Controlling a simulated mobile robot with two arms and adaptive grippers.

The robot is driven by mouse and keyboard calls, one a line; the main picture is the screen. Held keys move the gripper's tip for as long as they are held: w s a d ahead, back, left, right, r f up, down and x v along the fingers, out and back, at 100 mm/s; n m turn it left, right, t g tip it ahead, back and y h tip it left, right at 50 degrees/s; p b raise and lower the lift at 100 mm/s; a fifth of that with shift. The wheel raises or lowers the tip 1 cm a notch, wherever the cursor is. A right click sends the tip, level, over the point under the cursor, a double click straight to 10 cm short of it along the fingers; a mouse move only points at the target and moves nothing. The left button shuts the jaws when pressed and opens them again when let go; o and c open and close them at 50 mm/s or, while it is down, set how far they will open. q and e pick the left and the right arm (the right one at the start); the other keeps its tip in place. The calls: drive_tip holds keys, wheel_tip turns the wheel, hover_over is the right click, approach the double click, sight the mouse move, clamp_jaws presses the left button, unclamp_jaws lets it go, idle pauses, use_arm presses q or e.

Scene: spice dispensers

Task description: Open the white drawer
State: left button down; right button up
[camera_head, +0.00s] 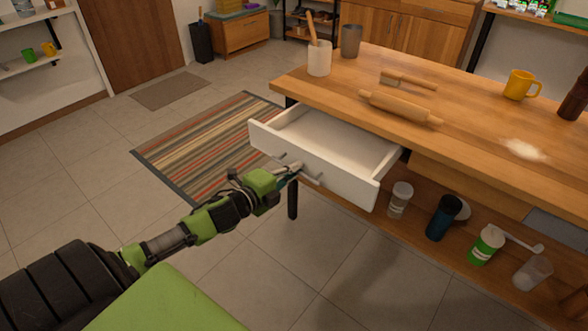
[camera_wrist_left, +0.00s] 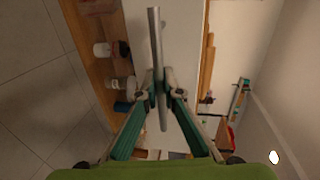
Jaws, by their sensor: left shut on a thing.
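The white drawer (camera_head: 335,152) is pulled out from under the wooden table's left end, and its empty inside shows in the head view. Its grey bar handle runs across the front; it also shows as a handle (camera_wrist_left: 154,35) in the left wrist view. My left gripper (camera_head: 296,170) is at the drawer front, shut on the handle. In the left wrist view its green fingers (camera_wrist_left: 160,90) meet around the bar, with the white drawer front (camera_wrist_left: 185,50) behind. My right gripper is not in view.
The wooden table (camera_head: 450,122) carries a rolling pin (camera_head: 400,107), a brush (camera_head: 408,79), a white holder (camera_head: 319,58) and a yellow mug (camera_head: 518,84). Several jars and dispensers stand on the lower shelf (camera_head: 415,222). A striped rug (camera_head: 200,145) lies on open floor at the left.

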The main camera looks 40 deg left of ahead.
use_arm(q)
drive_tip(key=c, duration=2.2)
unclamp_jaws()
drive_tip(key=v, duration=1.2)
drive_tip(key=shift+w, duration=0.1)
